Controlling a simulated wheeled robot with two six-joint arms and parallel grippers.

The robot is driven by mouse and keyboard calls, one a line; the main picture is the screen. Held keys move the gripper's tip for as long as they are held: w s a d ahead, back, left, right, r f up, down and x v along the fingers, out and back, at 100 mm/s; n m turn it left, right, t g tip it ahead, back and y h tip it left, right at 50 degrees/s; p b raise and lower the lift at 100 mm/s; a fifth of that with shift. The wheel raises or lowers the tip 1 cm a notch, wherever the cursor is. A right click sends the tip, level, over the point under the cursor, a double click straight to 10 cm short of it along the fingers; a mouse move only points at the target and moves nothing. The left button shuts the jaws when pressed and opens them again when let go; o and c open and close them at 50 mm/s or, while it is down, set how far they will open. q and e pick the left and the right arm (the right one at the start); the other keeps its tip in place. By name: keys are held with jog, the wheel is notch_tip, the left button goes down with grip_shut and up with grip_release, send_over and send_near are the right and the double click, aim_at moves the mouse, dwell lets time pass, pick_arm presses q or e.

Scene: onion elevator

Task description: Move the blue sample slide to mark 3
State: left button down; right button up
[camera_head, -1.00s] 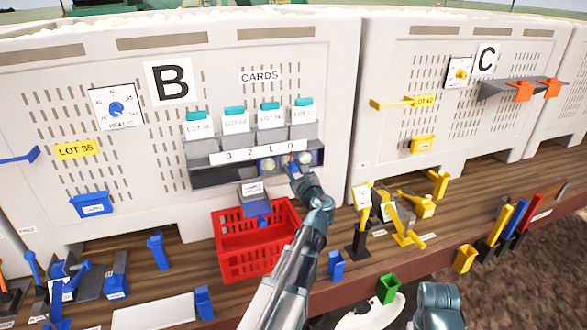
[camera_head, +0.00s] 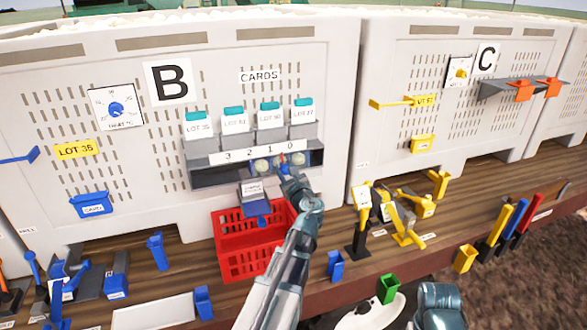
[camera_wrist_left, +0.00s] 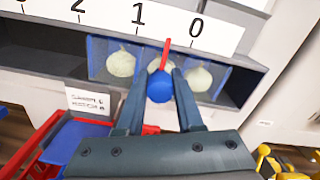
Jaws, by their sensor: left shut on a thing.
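The blue sample slide (camera_wrist_left: 113,58) sits in the grey slot under the white number strip (camera_wrist_left: 150,17) on bin B. It holds two pale onions (camera_wrist_left: 120,64), which also show in the head view (camera_head: 262,165). A red pointer (camera_wrist_left: 166,54) rises from the slide and stands about midway between marks 1 and 0. Mark 3 (camera_head: 229,156) is at the strip's left end in the head view. My left gripper (camera_wrist_left: 160,88) is shut on the slide's round blue knob, and it also shows in the head view (camera_head: 287,172). My right gripper cannot be made out.
A red basket (camera_head: 250,240) stands below the slot, with a small blue-and-grey labelled part (camera_head: 254,195) above it. The slot left of the slide looks clear (camera_head: 212,175). Several lot cards (camera_head: 235,122) stand above.

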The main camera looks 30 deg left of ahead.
aim_at(270, 165)
pick_arm(q)
jog(key=s+a, duration=0.2)
jog(key=s, duration=0.1)
jog(key=shift+a, duration=0.3)
jog(key=shift+w+d, duration=0.1)
jog(key=c, duration=0.5)
grip_release()
jog(key=shift+c, duration=0.2)
